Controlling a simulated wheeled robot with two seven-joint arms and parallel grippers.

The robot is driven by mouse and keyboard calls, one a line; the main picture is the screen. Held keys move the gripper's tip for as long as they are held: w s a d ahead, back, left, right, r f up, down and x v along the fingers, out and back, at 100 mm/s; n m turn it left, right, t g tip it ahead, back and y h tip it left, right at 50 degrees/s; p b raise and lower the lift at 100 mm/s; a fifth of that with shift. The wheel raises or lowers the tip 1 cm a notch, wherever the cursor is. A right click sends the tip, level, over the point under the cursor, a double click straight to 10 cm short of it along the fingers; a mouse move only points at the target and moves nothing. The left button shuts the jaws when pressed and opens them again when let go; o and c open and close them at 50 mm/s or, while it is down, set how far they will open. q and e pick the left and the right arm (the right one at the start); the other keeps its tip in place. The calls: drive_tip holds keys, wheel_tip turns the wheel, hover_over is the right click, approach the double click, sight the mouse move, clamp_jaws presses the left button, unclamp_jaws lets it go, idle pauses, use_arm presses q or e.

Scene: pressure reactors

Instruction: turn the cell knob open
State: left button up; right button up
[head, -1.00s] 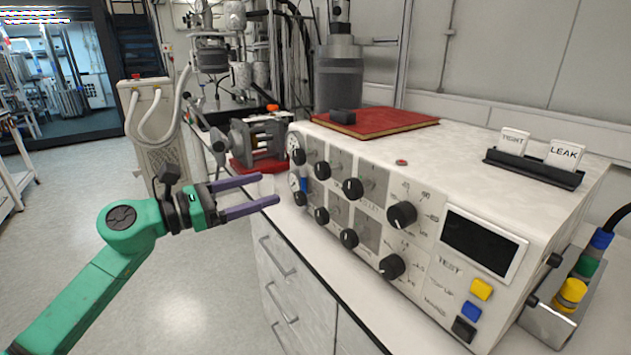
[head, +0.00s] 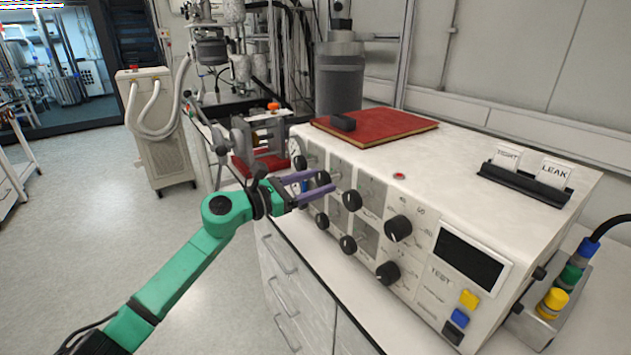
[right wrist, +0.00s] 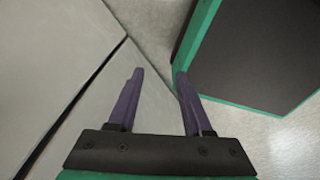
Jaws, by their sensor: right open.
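A white console (head: 500,165) carries two rows of black knobs on its sloped front. No readable label tells me which one is the cell knob. My left gripper (head: 325,182) has its purple fingers apart and reaches the left part of the panel. A black upper-row knob (head: 323,177) shows at its fingertips; I cannot tell whether they touch it. Larger knobs sit to the right, one upper (head: 398,228) and one lower (head: 387,273). In the right wrist view my right gripper (right wrist: 157,72) is open and empty, away from the panel.
A red book (head: 385,132) with a small black object lies on the console. Cards reading TIGHT and LEAK (head: 555,173) stand in a black holder. A dark display (head: 470,255) and coloured buttons sit at the panel's right. White drawers (head: 290,285) are below; open floor lies left.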

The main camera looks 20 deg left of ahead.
use_arm(q)
clamp_jaws()
drive_tip(key=shift+n, duration=0.5)
drive_tip(key=n+p, duration=0.1)
drive_tip(key=n, duration=0.1)
drive_tip(key=shift+r+n, duration=0.1)
drive_tip(key=shift+n, duration=0.3)
drive_tip(key=n+p, duration=0.2)
drive_tip(key=n, duration=0.3)
drive_tip(key=shift+r+p, duration=0.1)
drive_tip(key=shift+p, duration=0.2)
drive_tip(key=n+p, duration=0.2)
drive_tip(key=n, duration=0.3)
drive_tip(key=shift+p, duration=0.35)
drive_tip(key=n+p, duration=0.2)
drive_tip(key=n, duration=0.2)
